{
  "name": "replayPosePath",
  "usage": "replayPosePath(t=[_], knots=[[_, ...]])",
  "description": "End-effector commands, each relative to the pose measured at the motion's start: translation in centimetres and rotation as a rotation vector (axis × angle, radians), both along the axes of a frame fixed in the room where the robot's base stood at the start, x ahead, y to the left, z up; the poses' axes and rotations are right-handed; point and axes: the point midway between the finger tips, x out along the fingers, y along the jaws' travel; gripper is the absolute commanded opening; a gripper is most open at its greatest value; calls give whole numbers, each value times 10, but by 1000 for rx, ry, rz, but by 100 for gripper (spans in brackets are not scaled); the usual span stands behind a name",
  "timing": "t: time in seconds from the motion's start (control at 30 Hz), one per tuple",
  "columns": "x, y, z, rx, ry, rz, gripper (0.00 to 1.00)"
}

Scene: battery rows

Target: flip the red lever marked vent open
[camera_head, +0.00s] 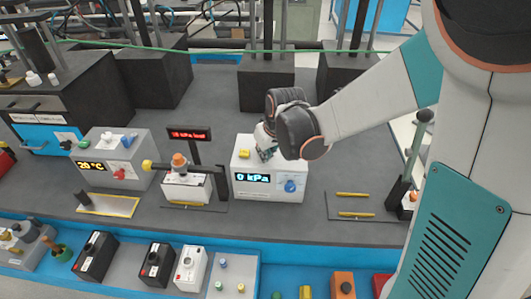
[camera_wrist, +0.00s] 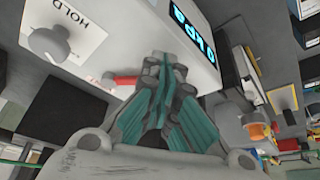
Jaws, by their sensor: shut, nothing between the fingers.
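The white box with a blue "0 kPa" display (camera_head: 270,193) stands mid-bench in the head view; its side and display (camera_wrist: 190,25) fill the top of the wrist view. A small red lever (camera_wrist: 122,80) shows in the wrist view, just left of my fingers, on a pale plate at the box. I cannot tell whether my fingers touch it, and I cannot read a vent marking. In the head view my arm and gripper hide the lever. My gripper (camera_wrist: 163,62) is shut and empty, close against the box; its fingers (camera_head: 265,150) show above the box top.
A grey knob (camera_wrist: 50,42) on a plate marked HOLD sits left of the lever. The box also has a yellow knob (camera_head: 244,153) and a blue knob (camera_head: 290,186). A pressure sign on a post (camera_head: 190,134) stands left. A tall lever stand (camera_head: 412,160) stands right.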

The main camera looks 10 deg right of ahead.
Motion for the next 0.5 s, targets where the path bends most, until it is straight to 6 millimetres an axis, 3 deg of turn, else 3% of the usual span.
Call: replayPosePath(t=[0.5], knots=[[3, -16, 0, 1, 0, 0, 0]])
